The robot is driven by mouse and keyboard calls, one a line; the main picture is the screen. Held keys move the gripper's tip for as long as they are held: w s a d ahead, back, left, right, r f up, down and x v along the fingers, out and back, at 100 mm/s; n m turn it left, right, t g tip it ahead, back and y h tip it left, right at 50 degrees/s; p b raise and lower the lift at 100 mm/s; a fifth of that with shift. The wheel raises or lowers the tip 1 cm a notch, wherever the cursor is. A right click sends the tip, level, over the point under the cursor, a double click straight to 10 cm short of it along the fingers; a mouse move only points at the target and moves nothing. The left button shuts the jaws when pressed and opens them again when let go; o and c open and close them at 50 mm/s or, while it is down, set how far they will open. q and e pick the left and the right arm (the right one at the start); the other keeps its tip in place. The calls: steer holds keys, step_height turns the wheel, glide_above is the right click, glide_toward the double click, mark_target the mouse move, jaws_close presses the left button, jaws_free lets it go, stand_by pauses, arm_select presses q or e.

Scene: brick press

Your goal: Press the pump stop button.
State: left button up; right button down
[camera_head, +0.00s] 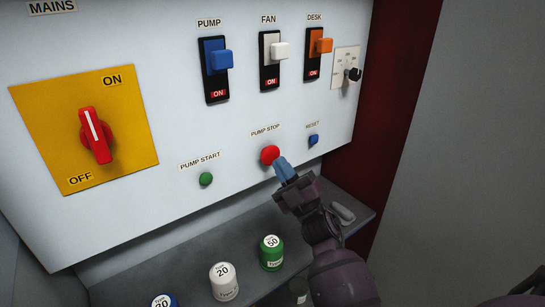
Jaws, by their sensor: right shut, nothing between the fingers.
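The pump stop button (269,155) is a round red button on the white panel, under the label PUMP STOP. My right gripper (283,167) has blue fingertips that are shut and empty. Its tips are at the lower right edge of the red button in the picture and overlap it slightly. I cannot tell whether they touch it. My left gripper is not in view.
The green pump start button (206,179) is to the left, and the blue reset button (314,140) is close on the right. Switches for pump (216,68), fan (270,61) and desk (314,53) are above. A red rotary mains switch (95,136) is at left. Labelled cylinders stand on the grey shelf (190,262) below.

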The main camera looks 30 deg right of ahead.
steer(key=shift+w, duration=0.1)
stand_by(0.4)
steer(key=shift+w, duration=0.1)
steer(key=shift+w, duration=0.25)
stand_by(0.4)
steer(key=shift+w+a, duration=0.1)
steer(key=shift+w, duration=0.35)
stand_by(0.5)
stand_by(0.4)
steer(key=shift+s, duration=0.9)
